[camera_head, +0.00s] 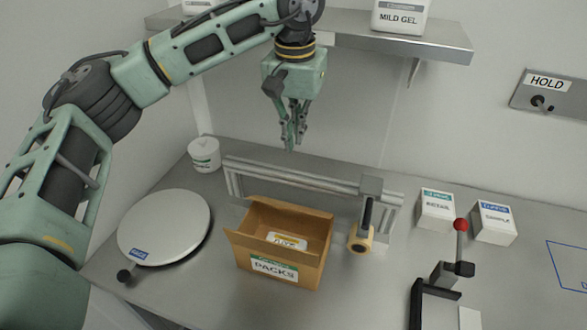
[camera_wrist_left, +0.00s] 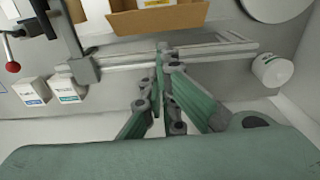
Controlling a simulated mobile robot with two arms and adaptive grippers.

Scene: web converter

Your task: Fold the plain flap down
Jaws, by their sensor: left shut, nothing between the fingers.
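An open cardboard box (camera_head: 313,273) stands on the steel table, with a green and white "PACKS" label on its near side. A white labelled item (camera_head: 287,241) lies inside. A plain brown flap (camera_wrist_left: 180,19) stands out along the box edge nearest the rail in the left wrist view; from the head view I cannot clearly tell its angle. My left gripper (camera_head: 291,147) points down, shut and empty, in the air above and behind the box, apart from it. Its fingers also show in the left wrist view (camera_wrist_left: 162,52). My right gripper is not in view.
A metal rail (camera_head: 300,178) with a black-handled tool (camera_head: 361,236) runs behind the box. A round white plate (camera_head: 165,225) is at left, a white tub (camera_head: 204,153) behind it. Two small cartons (camera_head: 436,211) and a red-knobbed lever (camera_head: 461,226) stand at right. A shelf hangs above.

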